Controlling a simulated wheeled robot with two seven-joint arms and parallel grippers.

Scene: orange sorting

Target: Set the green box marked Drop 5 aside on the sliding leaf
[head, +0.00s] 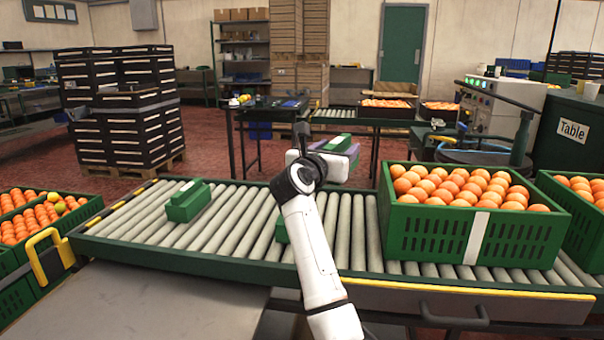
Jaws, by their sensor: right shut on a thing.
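My right gripper (328,152) is raised over the far side of the roller conveyor (230,222), its arm reaching up from the bottom middle. A second green box (188,203) stands on the rollers at the left. No Drop number is readable on any box. A flat grey surface (150,305), possibly the sliding leaf, lies in front of the conveyor and is bare. My left gripper is out of view.
A green crate of oranges (405,232) stands on the rollers to the right, with another crate (560,188) beyond it. Crates of oranges (62,232) stand at the far left by a yellow handle (38,262). Bare rollers lie between the left box and my arm.

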